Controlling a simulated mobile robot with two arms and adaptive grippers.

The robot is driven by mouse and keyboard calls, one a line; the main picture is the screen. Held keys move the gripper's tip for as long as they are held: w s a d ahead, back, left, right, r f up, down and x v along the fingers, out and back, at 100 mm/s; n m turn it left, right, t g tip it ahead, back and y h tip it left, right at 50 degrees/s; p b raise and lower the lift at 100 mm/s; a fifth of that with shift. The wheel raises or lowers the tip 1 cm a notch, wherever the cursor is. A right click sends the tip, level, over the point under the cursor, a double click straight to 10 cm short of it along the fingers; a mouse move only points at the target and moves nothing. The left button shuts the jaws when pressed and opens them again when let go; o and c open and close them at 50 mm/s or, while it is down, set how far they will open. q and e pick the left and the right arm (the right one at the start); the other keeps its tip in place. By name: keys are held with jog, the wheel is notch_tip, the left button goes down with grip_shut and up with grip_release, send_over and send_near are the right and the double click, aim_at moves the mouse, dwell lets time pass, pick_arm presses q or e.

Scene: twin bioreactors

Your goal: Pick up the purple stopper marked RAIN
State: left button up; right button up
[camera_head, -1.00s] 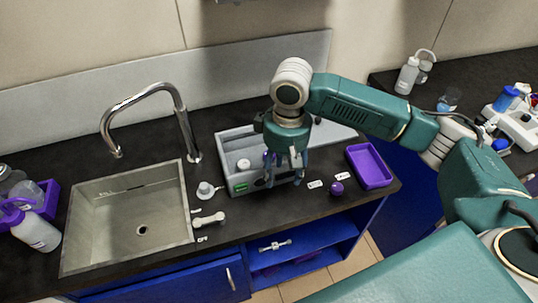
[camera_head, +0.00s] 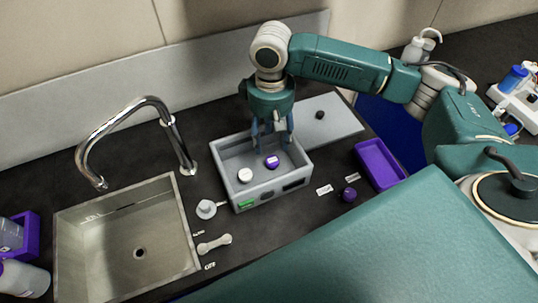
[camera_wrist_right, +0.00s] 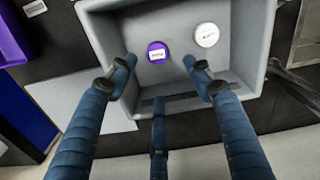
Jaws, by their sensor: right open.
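A purple stopper (camera_head: 271,161) with a white label sits inside the grey box on the counter. It also shows in the right wrist view (camera_wrist_right: 156,50); its lettering is too small to read surely. A white stopper (camera_head: 245,175) lies beside it in the box. Another purple stopper (camera_head: 349,195) stands on the counter right of the box, near two white tags. My right gripper (camera_head: 273,146) is open and empty over the back part of the box. In the right wrist view its fingers (camera_wrist_right: 158,72) point toward the purple stopper, apart from it. My left gripper is not in view.
The grey box (camera_head: 301,166) has raised walls around the stoppers. A purple tray (camera_head: 380,165) lies to its right. A sink (camera_head: 190,235) with a tall faucet (camera_head: 168,122) is at left. Small grey fittings (camera_head: 206,209) lie between sink and box.

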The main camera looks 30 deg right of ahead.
aim_at(273, 160)
jog(key=f, duration=0.2)
jog(key=shift+s+f, duration=0.35)
jog(key=shift+s, duration=0.05)
jog(key=shift+f+p, duration=0.35)
jog(key=f, duration=0.2)
jog(key=f+p, duration=0.1)
jog(key=f, duration=0.1)
jog(key=shift+d+f, duration=0.2)
jog(key=shift+f, duration=0.15)
jog(key=shift+w+f, duration=0.1)
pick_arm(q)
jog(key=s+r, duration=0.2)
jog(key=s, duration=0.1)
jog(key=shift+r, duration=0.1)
pick_arm(e)
jog(key=c, duration=1)
